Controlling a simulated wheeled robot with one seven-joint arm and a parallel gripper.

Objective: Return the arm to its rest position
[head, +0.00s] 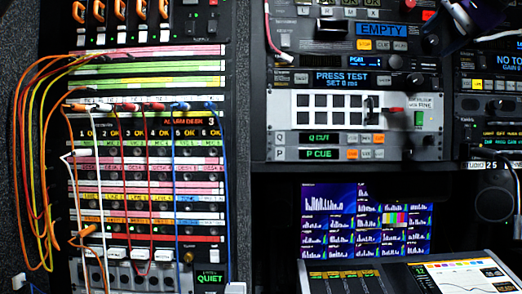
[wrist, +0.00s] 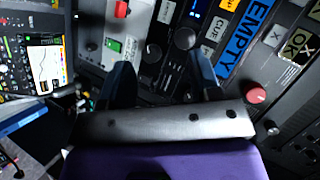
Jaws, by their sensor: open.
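My gripper (wrist: 163,72) shows in the wrist view as two dark fingers spread apart, with nothing held between them. It is close in front of the rack panel, near two dark knobs (wrist: 185,38) and the blue "EMPTY" label (wrist: 247,38). In the head view, a purple and white part of my arm (head: 488,14) shows at the top right corner, in front of the rack; the fingertips are hard to make out there.
The patch bay (head: 150,150) at left has loose hanging cables. A screen (head: 365,220) and a sloped console (head: 410,277) are below.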

